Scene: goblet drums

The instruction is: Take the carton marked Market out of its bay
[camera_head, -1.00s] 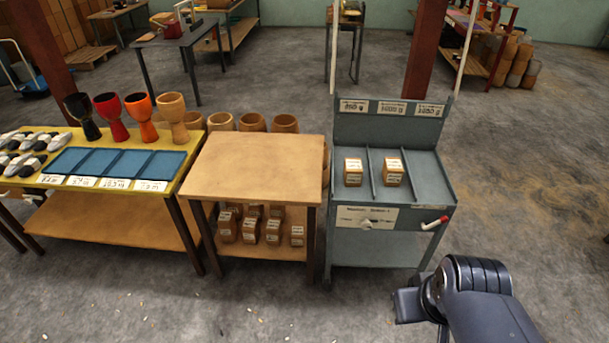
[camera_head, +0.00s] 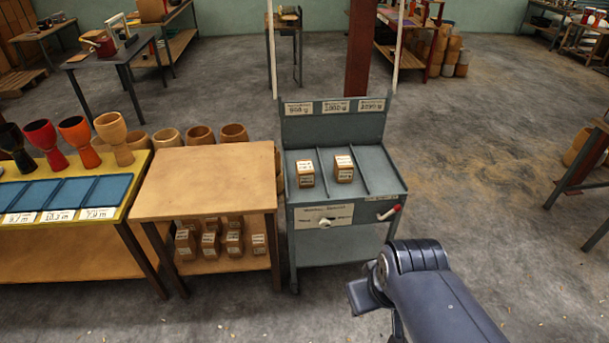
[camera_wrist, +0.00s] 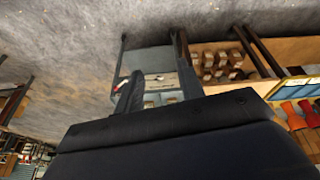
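A grey cart (camera_head: 345,214) stands in the middle of the head view, its sloped top divided into three bays under a labelled back panel. One brown carton with a pale label (camera_head: 305,173) sits in the left bay and a similar carton (camera_head: 343,168) in the middle bay. The right bay is empty. The writing on both cartons is too small to read. My arm is at the lower right of the head view, in front of the cart. In the wrist view my gripper (camera_wrist: 160,90) shows two dark fingers apart, with the cart beyond and nothing between them.
A wooden table (camera_head: 207,181) stands left of the cart, with several similar cartons on its lower shelf. A yellow table (camera_head: 135,187) with goblet drums and blue trays is farther left. The floor to the right is open.

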